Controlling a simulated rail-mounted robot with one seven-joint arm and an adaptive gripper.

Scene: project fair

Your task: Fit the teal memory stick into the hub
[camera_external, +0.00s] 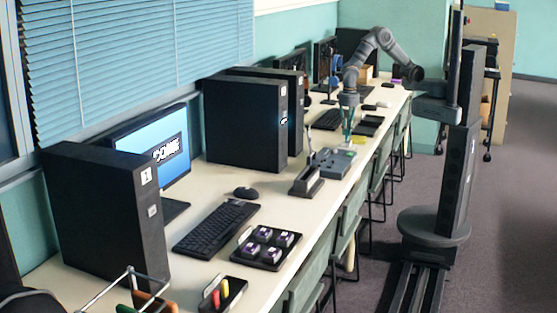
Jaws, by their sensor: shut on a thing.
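My gripper (348,138) points down over the long cream table, just above and beyond a low grey box that looks like the hub (332,162). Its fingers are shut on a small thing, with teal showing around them. It is most likely the teal memory stick, but it is too small to make out clearly. I cannot tell whether it touches the hub. The hub's sockets cannot be made out at this size.
A dark stand (307,181) is left of the hub. A black tray (264,247) with several purple-and-white pieces, a keyboard (214,226) and a mouse (246,192) lie nearer. Black computer towers (246,121) line the wall side. Chairs (346,217) crowd the table's right edge.

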